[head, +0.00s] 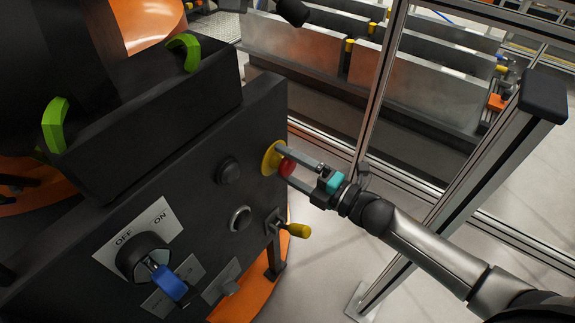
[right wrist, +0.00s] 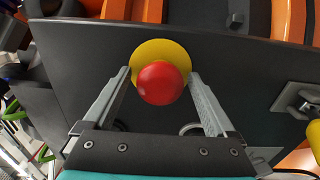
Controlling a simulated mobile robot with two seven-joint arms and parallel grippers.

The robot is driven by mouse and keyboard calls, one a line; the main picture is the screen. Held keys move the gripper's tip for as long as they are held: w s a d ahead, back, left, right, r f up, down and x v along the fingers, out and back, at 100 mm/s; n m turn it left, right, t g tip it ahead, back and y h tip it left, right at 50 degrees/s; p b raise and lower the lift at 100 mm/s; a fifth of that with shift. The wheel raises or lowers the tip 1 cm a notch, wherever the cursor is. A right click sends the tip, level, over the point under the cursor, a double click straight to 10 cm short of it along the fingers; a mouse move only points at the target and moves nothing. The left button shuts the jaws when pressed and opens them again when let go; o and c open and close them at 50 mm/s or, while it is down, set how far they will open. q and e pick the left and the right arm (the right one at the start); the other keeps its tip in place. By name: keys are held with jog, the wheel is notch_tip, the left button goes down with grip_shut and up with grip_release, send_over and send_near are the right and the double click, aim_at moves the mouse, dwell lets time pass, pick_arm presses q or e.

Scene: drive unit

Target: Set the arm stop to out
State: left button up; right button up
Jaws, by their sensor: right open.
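The arm stop is a red round button (right wrist: 160,83) on a yellow disc (right wrist: 168,52), set in the dark front panel. In the head view the red button (head: 287,167) is partly covered by my fingers, and the yellow disc (head: 270,157) shows beside it. My right gripper (head: 284,163) is open, with one finger on each side of the button; it also shows in the right wrist view (right wrist: 160,74). The fingertips reach near the disc, and gaps show between fingers and button. I cannot tell whether the button is in or out. My left gripper is not in view.
The panel (head: 196,200) also carries a blue-handled OFF/ON rotary switch (head: 168,283), a black knob (head: 228,171), a round button (head: 240,218) and a yellow-tipped lever (head: 298,230) below my right gripper. A metal fence post (head: 480,165) stands close to my right arm.

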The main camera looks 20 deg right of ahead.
grip_shut()
dwell(0.8)
